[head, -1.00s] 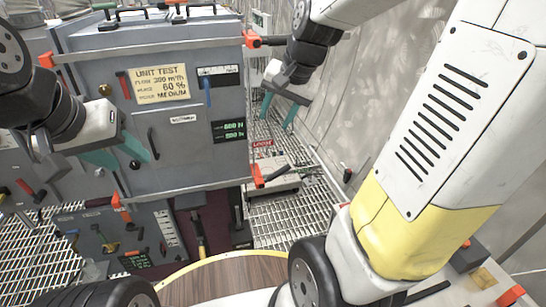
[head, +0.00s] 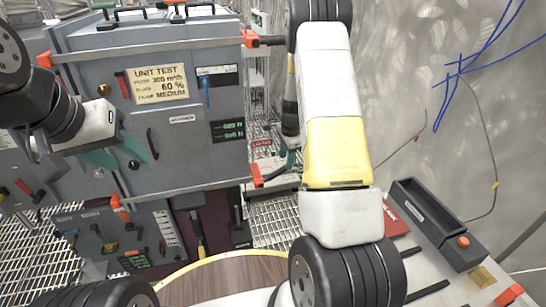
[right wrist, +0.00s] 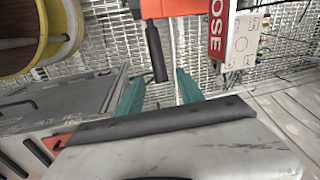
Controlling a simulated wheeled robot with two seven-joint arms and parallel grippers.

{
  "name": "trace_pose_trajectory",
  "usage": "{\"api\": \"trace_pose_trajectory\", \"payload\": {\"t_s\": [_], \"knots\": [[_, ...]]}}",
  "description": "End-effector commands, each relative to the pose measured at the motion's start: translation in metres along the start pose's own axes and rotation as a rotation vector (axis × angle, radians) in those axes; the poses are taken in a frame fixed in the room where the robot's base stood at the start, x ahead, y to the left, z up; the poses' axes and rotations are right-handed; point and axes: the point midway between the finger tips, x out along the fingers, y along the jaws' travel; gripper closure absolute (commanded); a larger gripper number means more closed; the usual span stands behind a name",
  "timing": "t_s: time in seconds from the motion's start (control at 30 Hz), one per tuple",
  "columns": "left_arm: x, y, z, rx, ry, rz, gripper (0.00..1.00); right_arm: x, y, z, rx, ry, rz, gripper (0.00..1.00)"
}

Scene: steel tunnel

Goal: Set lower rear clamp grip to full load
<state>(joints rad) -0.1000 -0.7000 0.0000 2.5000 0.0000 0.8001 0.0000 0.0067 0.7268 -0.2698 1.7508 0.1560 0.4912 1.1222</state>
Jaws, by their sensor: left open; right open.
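A clamp with an orange body (head: 257,176) and black grip (head: 274,173) is at the lower right corner of the grey cabinet (head: 165,160) in the head view. In the right wrist view an orange clamp (right wrist: 154,28) with a black grip (right wrist: 158,66) reaches down between my right gripper's (right wrist: 158,86) open teal fingers, with gaps on both sides. My right gripper also shows in the head view (head: 287,160), partly hidden by my arm. A red label with partly hidden letters "OSE" (right wrist: 217,30) is beside the clamp. My left gripper (head: 124,158) is open before the cabinet front, empty.
Other orange clamps sit at the cabinet's upper right (head: 250,39), upper left (head: 45,58) and lower left (head: 120,206). A dark open tray (head: 428,215) stands at right. A wood-topped round drum (head: 235,275) is in front. Metal grating floor (head: 278,222) lies beyond.

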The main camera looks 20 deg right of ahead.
Motion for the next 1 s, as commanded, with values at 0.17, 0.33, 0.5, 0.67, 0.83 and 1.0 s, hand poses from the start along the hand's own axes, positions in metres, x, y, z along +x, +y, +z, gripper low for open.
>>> {"api": "trace_pose_trajectory", "payload": {"t_s": [0.17,0.33,0.5,0.67,0.83,1.0], "knots": [[0.0,0.0,0.0,0.0,0.0,0.0,0.56,0.031,0.001,0.001,-0.001,-0.002,0.004,0.56],[0.0,0.0,0.0,0.0,0.0,0.0,0.56,0.052,0.001,0.001,-0.002,-0.002,0.002,0.56],[0.0,0.0,0.0,0.0,0.0,0.0,0.56,0.06,0.0,0.001,-0.002,-0.002,0.0,0.56],[0.0,0.0,0.0,0.0,0.0,0.0,0.56,0.06,0.0,0.001,-0.003,-0.001,0.0,0.56],[0.0,0.0,0.0,0.0,0.0,0.0,0.56,0.06,0.0,0.001,-0.003,-0.002,0.0,0.77],[0.0,0.0,0.0,0.0,0.0,0.0,0.56,0.059,0.0,0.001,-0.003,-0.002,0.0,1.0]]}}
